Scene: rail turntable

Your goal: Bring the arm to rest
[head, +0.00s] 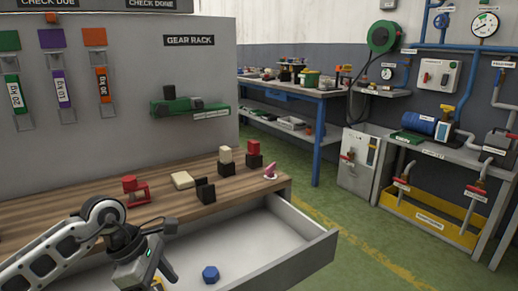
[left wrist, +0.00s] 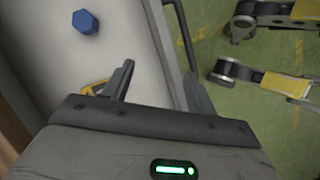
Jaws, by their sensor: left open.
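My left arm comes in from the lower left of the head view. Its gripper (head: 160,277) hangs over the open drawer (head: 290,262), left of a blue hexagonal piece (head: 210,273) on the drawer floor. In the left wrist view the two fingers of my left gripper (left wrist: 158,88) stand apart with nothing seen between them. The blue piece (left wrist: 85,21) lies beyond them at the upper left, apart from the fingers. My right gripper is in neither view.
The wooden bench top (head: 245,188) carries a red part (head: 135,189), black and cream blocks and a pink piece (head: 270,171). A panel (head: 130,90) with hanging tags stands behind. Green floor (head: 365,240) is open to the drawer's right.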

